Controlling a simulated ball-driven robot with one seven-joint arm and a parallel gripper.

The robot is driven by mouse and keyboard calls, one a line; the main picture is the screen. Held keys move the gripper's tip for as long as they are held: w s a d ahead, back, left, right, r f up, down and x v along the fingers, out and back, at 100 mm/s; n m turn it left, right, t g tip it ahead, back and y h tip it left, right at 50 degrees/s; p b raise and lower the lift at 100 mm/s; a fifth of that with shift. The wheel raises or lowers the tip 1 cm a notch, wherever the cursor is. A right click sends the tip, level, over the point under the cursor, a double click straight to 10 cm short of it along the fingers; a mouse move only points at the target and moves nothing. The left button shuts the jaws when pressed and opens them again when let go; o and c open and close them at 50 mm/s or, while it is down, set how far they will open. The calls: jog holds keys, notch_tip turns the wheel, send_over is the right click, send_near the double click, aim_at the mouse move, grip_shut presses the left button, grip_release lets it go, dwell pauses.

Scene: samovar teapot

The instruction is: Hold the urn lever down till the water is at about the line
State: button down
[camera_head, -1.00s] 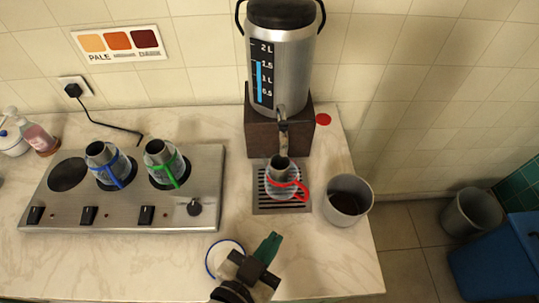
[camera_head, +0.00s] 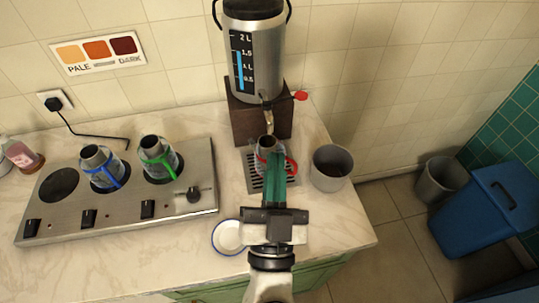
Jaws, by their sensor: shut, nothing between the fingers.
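The silver urn (camera_head: 256,65) stands on a dark brown stand at the back of the counter. Its gauge shows a blue column up to about the 1.5 mark. Its lever has a red knob (camera_head: 301,96), sticking out right of the tap (camera_head: 267,117). Below the tap, a glass pot with a red handle (camera_head: 291,165) stands on the drip tray (camera_head: 254,181). My gripper (camera_head: 272,158) is shut and empty. Its green fingers overlap the pot in view, below and left of the knob; I cannot tell whether they touch the pot. The pot's water level and line cannot be made out.
A grey pail (camera_head: 331,168) stands right of the drip tray. The stove (camera_head: 125,215) at left holds pots with blue (camera_head: 105,178) and green (camera_head: 158,160) handles. A white, blue-rimmed dish (camera_head: 228,237) lies left of my gripper.

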jog(key=d+f+n+g+y, duration=0.1)
jog(key=d+f+n+g, duration=0.1)
jog(key=d+f+g, duration=0.2)
jog(key=s+d+f+n+g+y, duration=0.1)
jog(key=d+f+n+g+y, duration=0.1)
jog(key=d+f+g, duration=0.3)
jog(key=d+f+n+g+y, duration=0.1)
jog(key=d+f+n+g, duration=0.3)
jog(key=f, duration=0.6)
jog(key=shift+s+d+f+g+y, duration=0.15)
jog(key=shift+d+g, duration=0.2)
jog(key=shift+d, duration=0.2)
jog(key=shift+s+d+g+y, duration=0.15)
jog(key=shift+d+g, duration=0.2)
jog(key=shift+d, duration=0.15)
jog(key=s+d+f+m+g+h, duration=0.2)
jog(key=s+d, duration=0.4)
jog(key=s, duration=0.3)
jog(key=s+d+f+m+g+h, duration=0.3)
jog(key=s+d+f+g, duration=0.3)
jog(key=s, duration=0.3)
jog(key=shift+d+f+m, duration=0.4)
jog(key=shift+d+f, duration=0.3)
jog(key=shift+f, duration=0.1)
